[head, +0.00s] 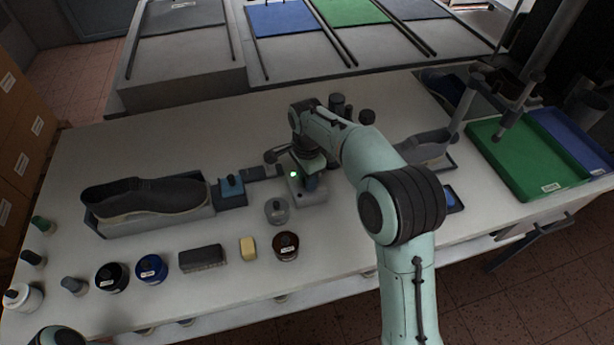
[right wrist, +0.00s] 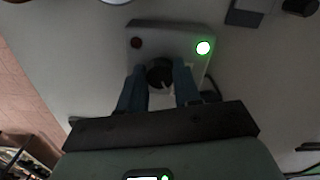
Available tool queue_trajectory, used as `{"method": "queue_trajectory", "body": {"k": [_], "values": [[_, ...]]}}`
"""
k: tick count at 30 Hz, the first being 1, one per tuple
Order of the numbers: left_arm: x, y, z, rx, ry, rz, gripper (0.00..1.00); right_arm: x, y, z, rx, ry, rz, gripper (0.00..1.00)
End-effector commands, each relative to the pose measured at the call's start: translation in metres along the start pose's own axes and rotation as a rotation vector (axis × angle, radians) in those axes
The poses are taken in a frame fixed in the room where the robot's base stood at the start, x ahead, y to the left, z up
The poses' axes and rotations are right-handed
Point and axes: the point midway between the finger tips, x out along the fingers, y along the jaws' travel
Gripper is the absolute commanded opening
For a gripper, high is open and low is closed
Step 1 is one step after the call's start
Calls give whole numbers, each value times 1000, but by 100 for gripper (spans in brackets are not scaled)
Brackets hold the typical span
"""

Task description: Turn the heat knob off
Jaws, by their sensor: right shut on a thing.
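The heat knob (right wrist: 160,72) is a round dark knob with a pale pointer mark, on a small grey control box (right wrist: 145,40). The box has a lit green lamp (right wrist: 204,47) and a dark red unlit lamp (right wrist: 136,42). In the head view the box (head: 308,196) stands mid-table with its green lamp lit; the knob is hidden there by my gripper. My right gripper (right wrist: 160,88) is shut on the knob, with one blue finger on each side. It also shows in the head view (head: 311,180), pointing down at the box. My left gripper is not in view.
A dark shoe (head: 143,197) sits in a grey tray left of the box. A green tray (head: 520,165) is at the right. Bare table lies behind the shoe.

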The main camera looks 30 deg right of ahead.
Motion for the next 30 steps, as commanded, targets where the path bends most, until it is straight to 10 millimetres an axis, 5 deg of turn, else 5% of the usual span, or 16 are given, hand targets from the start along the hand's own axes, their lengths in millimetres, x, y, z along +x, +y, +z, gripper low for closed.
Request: {"method": "queue_trajectory", "body": {"k": [11,30], "values": [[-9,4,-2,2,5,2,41,-2,0,0,-150,1,0,2],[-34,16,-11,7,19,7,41,-2,2,-1,-731,1,-1,2]]}}
